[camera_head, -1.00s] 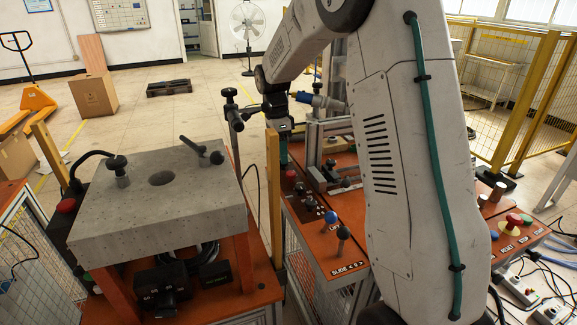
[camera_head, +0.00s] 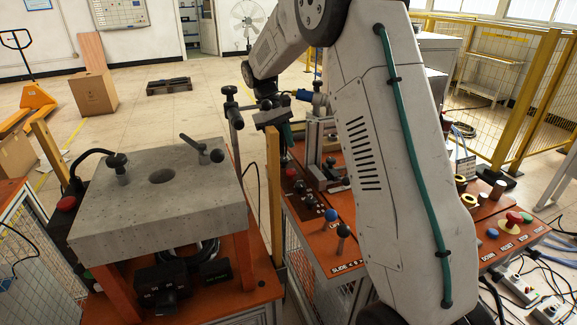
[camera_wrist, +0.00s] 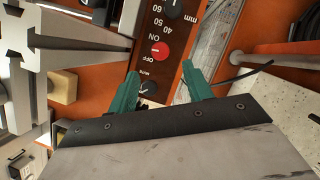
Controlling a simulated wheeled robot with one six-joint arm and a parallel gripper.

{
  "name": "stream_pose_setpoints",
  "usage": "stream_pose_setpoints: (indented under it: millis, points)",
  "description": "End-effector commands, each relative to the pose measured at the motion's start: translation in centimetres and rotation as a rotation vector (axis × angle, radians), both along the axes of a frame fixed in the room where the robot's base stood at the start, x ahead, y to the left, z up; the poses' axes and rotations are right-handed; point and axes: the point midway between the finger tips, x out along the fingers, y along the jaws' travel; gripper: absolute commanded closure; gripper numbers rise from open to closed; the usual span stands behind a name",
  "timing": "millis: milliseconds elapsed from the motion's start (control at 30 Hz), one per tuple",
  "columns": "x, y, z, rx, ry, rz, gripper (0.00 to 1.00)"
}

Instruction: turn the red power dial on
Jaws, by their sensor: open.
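The red power dial (camera_wrist: 161,51) sits on a dark control panel in the wrist view, beside the white labels ON and OFF. Its pointer setting is too small to read surely. My gripper (camera_wrist: 161,70) is open, its two teal fingers apart, one to each side below the dial in the picture. Nothing is between the fingers, and I cannot tell how far above the panel they are. In the head view the dial (camera_head: 291,172) is a small red spot on the panel, just below my gripper (camera_head: 287,140).
A black knob (camera_wrist: 147,88) shows between the fingers, another (camera_wrist: 174,8) beyond the dial. A yellow post (camera_head: 273,195) and a grey block (camera_head: 150,205) on an orange stand are left of the panel. Levers with blue and black knobs (camera_head: 343,230) stand in front. A metal frame (camera_head: 318,150) stands right.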

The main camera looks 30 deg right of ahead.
Motion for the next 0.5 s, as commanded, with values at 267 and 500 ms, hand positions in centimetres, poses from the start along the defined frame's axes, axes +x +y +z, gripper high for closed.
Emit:
stream_pose_setpoints:
  millis: [267, 500]
  points:
    - [-1.6, -0.5, -3.9, 0.001, 0.004, -0.001, 0.50]
    - [-2.6, -0.8, -6.4, 0.000, 0.002, -0.001, 0.50]
